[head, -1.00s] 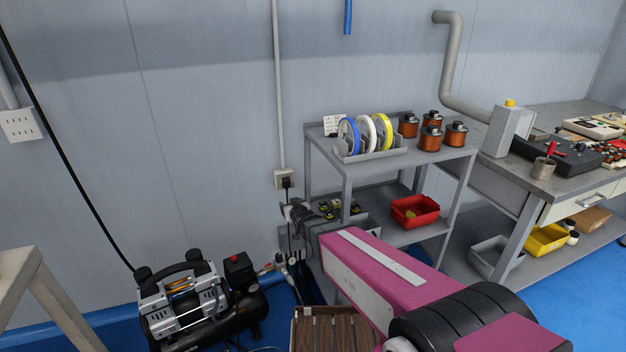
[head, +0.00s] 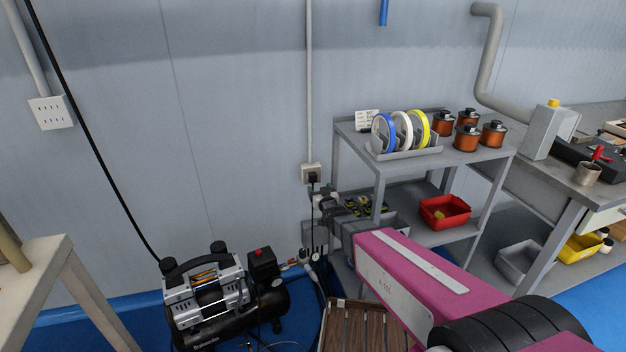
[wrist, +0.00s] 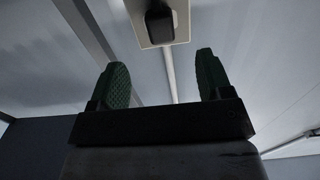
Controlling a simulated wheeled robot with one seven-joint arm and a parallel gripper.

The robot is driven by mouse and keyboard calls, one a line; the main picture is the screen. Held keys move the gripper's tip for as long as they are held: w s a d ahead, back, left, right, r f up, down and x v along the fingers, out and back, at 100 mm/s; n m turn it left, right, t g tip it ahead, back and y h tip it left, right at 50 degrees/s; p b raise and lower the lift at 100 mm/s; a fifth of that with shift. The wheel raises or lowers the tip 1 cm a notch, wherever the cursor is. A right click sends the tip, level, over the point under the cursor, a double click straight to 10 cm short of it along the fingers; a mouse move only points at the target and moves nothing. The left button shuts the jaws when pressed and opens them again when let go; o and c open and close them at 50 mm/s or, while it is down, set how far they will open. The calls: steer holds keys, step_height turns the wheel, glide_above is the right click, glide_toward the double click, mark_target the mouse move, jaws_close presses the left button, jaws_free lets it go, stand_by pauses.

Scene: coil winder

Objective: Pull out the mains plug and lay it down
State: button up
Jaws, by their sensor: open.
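The black mains plug (head: 313,176) sits in the wall socket (head: 305,172) beside the grey shelf, with its cord hanging down. In the wrist view the plug (wrist: 160,24) shows at the top, on the pale socket plate (wrist: 181,8). My gripper (wrist: 163,80) is open and empty, its two green pads wide apart. The plug lies beyond the fingertips, roughly between their lines, and the gripper is apart from it. In the head view my gripper (head: 318,196) is a little below the socket, partly hidden by my wrist.
A grey shelf (head: 365,150) with wire spools (head: 401,130) and a red bin (head: 445,212) stands right of the socket. An air compressor (head: 206,296) is on the floor at lower left, near a wooden slatted crate (head: 352,328). Bare wall lies left of the socket.

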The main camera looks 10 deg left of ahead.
mark_target(314, 179)
steer(key=shift+x, duration=4.15)
jaws_close()
steer(key=shift+s, duration=0.15)
steer(key=shift+s, duration=0.1)
steer(key=shift+v, duration=2.85)
